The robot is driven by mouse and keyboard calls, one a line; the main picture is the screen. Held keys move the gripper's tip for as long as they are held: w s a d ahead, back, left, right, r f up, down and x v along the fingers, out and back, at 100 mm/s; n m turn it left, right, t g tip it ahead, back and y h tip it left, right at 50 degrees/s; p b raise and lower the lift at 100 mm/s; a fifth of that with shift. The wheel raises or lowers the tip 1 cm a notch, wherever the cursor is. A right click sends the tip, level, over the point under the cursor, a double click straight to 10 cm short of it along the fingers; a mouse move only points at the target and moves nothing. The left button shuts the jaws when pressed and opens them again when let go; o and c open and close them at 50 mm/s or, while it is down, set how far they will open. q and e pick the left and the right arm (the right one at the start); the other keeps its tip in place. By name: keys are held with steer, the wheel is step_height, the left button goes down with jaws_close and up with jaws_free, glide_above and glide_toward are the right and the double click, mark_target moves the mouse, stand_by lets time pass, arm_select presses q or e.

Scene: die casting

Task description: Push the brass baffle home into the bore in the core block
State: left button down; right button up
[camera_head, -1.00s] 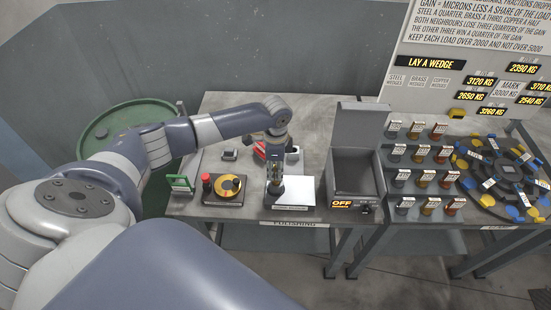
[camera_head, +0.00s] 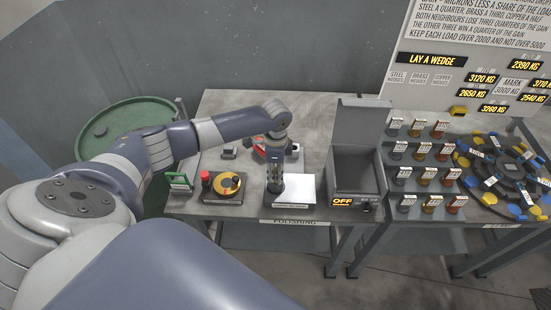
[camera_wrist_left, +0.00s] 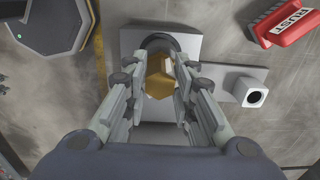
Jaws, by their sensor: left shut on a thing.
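My left gripper (camera_head: 275,186) points down over a pale metal plate (camera_head: 303,188) at the front of the polishing table. In the left wrist view my left gripper (camera_wrist_left: 160,84) is shut on the brass baffle (camera_wrist_left: 157,86), whose six-sided head shows between the fingertips. A dark rounded piece (camera_wrist_left: 160,42) shows just beyond the fingertips. The fingers hide most of what is under the baffle, so I cannot make out the bore or how deep the baffle sits. My right gripper is out of view.
A pale block with a round black hole (camera_wrist_left: 254,96) stands beside the plate. A red block marked RUST (camera_wrist_left: 288,22) lies near it. A dial box (camera_head: 224,186) is left of the plate, an open grey box (camera_head: 355,172) right. Rows of labelled wedges stand farther right.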

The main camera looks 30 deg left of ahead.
arm_select(q)
steer(key=shift+f, duration=0.1)
steer(key=c, duration=1.2)
jaws_free()
steer(key=shift+c, duration=0.2)
step_height(320, 180, up, 12)
